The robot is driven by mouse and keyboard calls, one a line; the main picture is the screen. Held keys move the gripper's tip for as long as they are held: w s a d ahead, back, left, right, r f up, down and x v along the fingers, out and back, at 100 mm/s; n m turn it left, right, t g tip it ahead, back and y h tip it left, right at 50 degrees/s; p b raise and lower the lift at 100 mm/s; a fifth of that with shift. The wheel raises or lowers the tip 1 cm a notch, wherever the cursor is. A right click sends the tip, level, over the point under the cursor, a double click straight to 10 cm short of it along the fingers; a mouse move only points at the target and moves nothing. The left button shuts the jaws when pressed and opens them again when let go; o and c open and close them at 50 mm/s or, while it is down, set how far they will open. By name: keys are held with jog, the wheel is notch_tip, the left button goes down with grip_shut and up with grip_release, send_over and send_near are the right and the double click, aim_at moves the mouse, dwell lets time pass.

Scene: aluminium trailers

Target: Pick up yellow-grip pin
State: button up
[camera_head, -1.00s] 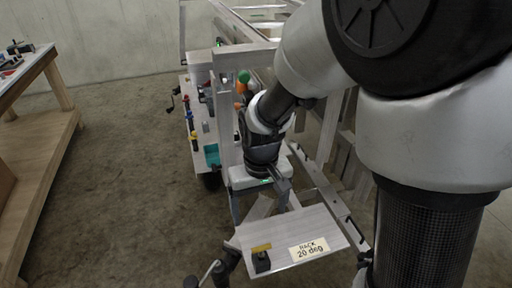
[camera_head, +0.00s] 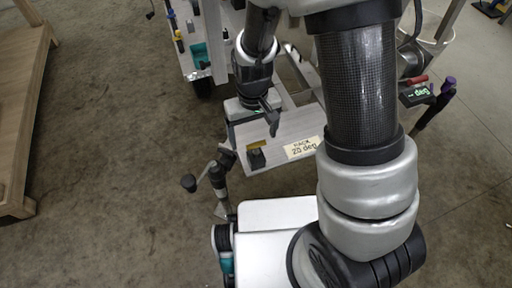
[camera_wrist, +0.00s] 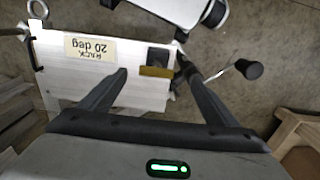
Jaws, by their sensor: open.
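The yellow-grip pin (camera_head: 257,144) shows as a short yellow bar at a small black block on the pale metal rack plate (camera_head: 285,130) labelled "RACK 20 deg". In the wrist view the yellow bar (camera_wrist: 156,72) lies along the black block's edge, and any shaft is hidden. My gripper (camera_head: 252,130) is open and empty over the plate's far edge, a little beyond the pin. In the wrist view my gripper's fingers (camera_wrist: 152,70) spread apart, with the yellow bar appearing between their tips. The gap in height cannot be judged.
A crank with a black knob (camera_head: 189,183) stands left of the plate, close to the pin in the wrist view. The trailer with a teal bin (camera_head: 199,54) lies beyond. A wooden bench (camera_head: 22,110) is at left. Purple-ended handles (camera_head: 447,88) stand at right. Floor between is clear.

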aim_at(256, 144)
jog(key=f, duration=0.1)
jog(key=f+b, duration=0.1)
jog(key=f, duration=0.3)
jog(key=shift+s+d+b, duration=0.1)
jog(key=shift+d+b, duration=0.2)
jog(key=shift+d, duration=0.05)
jog(key=shift+r, duration=0.1)
jog(key=shift+c, duration=0.2)
jog(key=c, duration=1.1)
jog(key=shift+r, duration=0.1)
jog(key=shift+c, duration=0.2)
